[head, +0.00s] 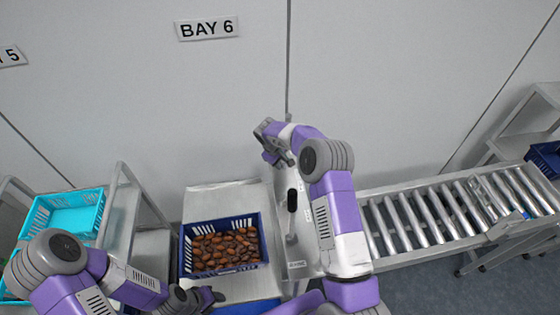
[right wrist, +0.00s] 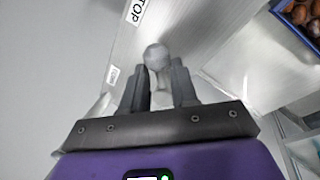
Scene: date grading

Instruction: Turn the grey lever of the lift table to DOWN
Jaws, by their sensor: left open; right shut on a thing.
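The grey lever shows its round knob (right wrist: 157,56) in the right wrist view, between the fingertips of my right gripper (right wrist: 158,80). My right gripper is shut on the lever. In the head view my right gripper (head: 268,143) is at the far end of the metal panel (head: 283,185), and the lever is hidden there. A label ending in "TOP" (right wrist: 137,10) and a smaller unreadable label (right wrist: 112,75) lie near the knob. I cannot tell which setting the lever is at. My left gripper (head: 208,298) is open and empty, in front of the blue crate (head: 262,222).
The blue crate holds dates (head: 225,250) and stands on a metal surface (head: 222,197). A roller conveyor (head: 430,220) runs off right. A turquoise crate (head: 98,205) sits on a rack at left.

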